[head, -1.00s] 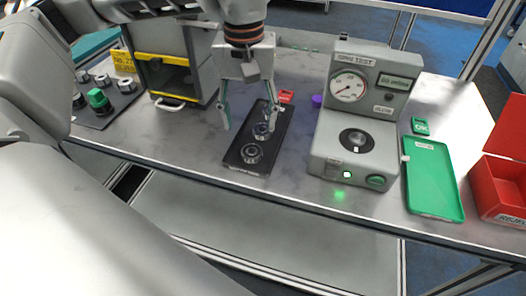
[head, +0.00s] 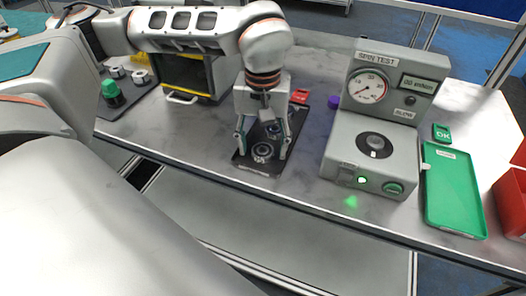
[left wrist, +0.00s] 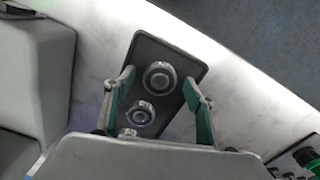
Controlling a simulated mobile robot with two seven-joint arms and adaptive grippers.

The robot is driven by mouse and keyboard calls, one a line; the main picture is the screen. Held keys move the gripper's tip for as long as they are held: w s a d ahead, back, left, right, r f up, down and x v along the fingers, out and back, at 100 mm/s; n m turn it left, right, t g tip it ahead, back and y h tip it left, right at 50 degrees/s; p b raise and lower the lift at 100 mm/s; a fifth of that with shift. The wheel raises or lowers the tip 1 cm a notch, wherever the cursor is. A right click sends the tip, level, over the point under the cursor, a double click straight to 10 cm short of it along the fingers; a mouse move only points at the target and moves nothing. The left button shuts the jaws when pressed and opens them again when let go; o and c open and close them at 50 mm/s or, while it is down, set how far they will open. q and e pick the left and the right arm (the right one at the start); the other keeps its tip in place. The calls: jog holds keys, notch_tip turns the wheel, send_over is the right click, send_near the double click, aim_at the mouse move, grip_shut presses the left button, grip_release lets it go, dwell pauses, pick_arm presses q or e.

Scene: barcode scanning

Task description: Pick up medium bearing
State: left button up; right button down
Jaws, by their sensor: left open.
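A dark tray (head: 243,164) on the table holds ring-shaped metal bearings in a row. The largest-looking bearing (head: 262,152) is at the near end, also seen in the left wrist view (left wrist: 159,78). The middle bearing, which looks medium (head: 273,132), lies behind it and shows in the left wrist view (left wrist: 141,113). A smaller bearing (left wrist: 128,134) is partly hidden by my gripper's body. My left gripper (head: 262,148) is open and empty, its fingers low over the tray on either side of the row. My right gripper is not in view.
A grey spin-test machine (head: 385,110) stands right of the tray, with a green tray (head: 452,190) and red bin (head: 512,205) beyond. A yellow-trimmed cabinet (head: 195,75) is behind left. A dark mat with parts (head: 120,98) lies at left.

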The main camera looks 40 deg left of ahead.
pick_arm(q)
jog(key=c, duration=1.2)
jog(key=shift+c, duration=0.5)
